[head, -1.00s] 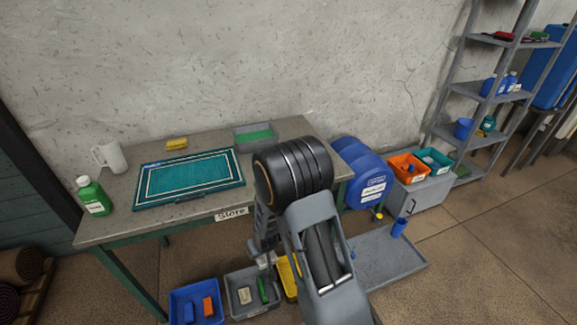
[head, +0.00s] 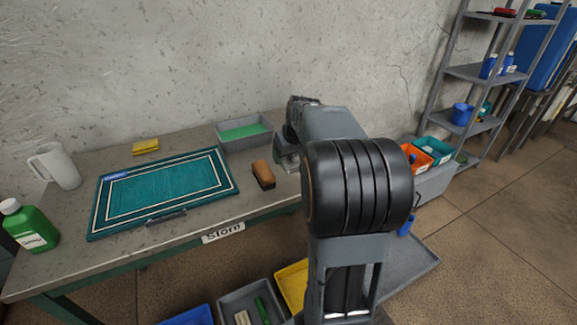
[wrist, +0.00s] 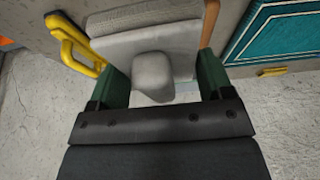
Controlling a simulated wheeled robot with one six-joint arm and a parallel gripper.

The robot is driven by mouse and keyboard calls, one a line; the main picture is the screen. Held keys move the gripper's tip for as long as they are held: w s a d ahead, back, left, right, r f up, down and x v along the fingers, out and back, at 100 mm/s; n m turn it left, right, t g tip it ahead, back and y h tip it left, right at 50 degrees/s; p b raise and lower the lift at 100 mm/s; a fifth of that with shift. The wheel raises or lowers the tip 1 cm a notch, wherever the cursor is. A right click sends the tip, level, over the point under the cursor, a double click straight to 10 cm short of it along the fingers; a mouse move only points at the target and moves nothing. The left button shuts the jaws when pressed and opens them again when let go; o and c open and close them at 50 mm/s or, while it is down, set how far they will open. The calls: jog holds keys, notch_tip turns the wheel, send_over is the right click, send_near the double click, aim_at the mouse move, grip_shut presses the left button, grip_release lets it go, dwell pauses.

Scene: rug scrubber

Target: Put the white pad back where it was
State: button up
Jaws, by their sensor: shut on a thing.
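The white pad (wrist: 145,48) is a pale block with a grey textured face and a rounded grip (wrist: 152,72), seen in the wrist view. My gripper (wrist: 163,82) has green fingers on either side of that grip and is shut on it. In the head view my gripper (head: 287,160) is over the right end of the grey table (head: 205,212), just right of the brown brush (head: 263,174). My arm hides part of this end of the table. I cannot tell whether the pad touches the tabletop.
A teal rug (head: 165,187), grey tray with green inside (head: 220,142), yellow sponge (head: 146,147), white jug (head: 57,166) and green bottle (head: 30,227) are on the table. A yellow handled thing (wrist: 75,45) is close to the pad. Bins stand below the front edge.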

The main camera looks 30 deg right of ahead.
jog(key=w+d+f, duration=0.1)
jog(key=w, duration=0.1)
jog(key=w+d+f, duration=0.1)
jog(key=d, duration=0.1)
jog(key=shift+w+p, duration=0.35)
jog(key=w+d+f, duration=0.1)
jog(key=w+f, duration=0.1)
jog(key=f, duration=0.1)
jog(key=w+d+f, duration=0.1)
jog(key=f, duration=0.1)
jog(key=shift+w+d, duration=0.25)
jog(key=shift+d, duration=0.1)
jog(key=shift+w+d+f, duration=0.3)
jog(key=shift+w+f, duration=0.1)
jog(key=shift+f, duration=0.25)
jog(key=shift+w+f, duration=0.1)
jog(key=shift+f, duration=1.5)
jog(key=shift+f, duration=0.1)
jog(key=shift+f, duration=0.15)
jog(key=o, duration=1.1)
jog(key=shift+c, duration=0.2)
